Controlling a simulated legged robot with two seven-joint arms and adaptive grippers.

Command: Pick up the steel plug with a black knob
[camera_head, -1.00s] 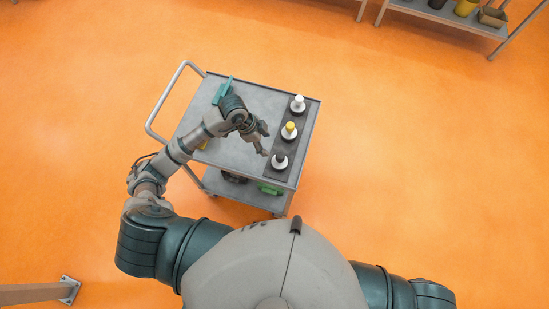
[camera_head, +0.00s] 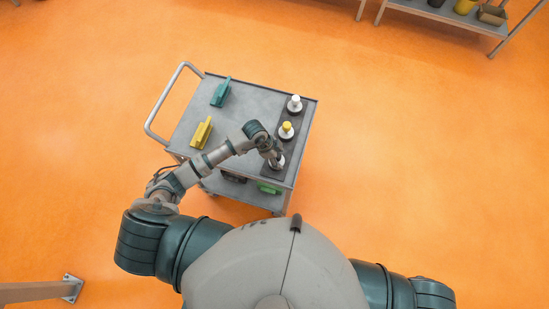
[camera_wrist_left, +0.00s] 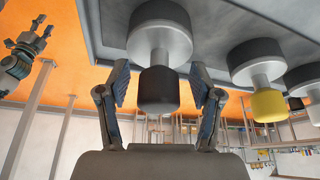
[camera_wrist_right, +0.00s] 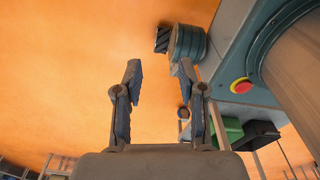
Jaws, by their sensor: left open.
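The steel plug with a black knob (camera_wrist_left: 158,90) is in the middle of the left wrist view, its knob between my left fingers. In the head view it is mostly hidden by my left gripper (camera_head: 276,158) at the near end of the dark strip. My left gripper (camera_wrist_left: 160,100) is open, one finger on each side of the black knob, with visible gaps. The plug with a yellow knob (camera_head: 286,130) and the plug with a white knob (camera_head: 294,104) stand further along the strip. My right gripper (camera_wrist_right: 158,95) is open and empty in the right wrist view.
The grey cart top (camera_head: 257,100) carries a teal block (camera_head: 220,92) and a yellow block (camera_head: 202,132) on its left side. A curved handle (camera_head: 160,102) rises at its left. A green item (camera_head: 269,188) is on the lower shelf. Orange floor surrounds the cart.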

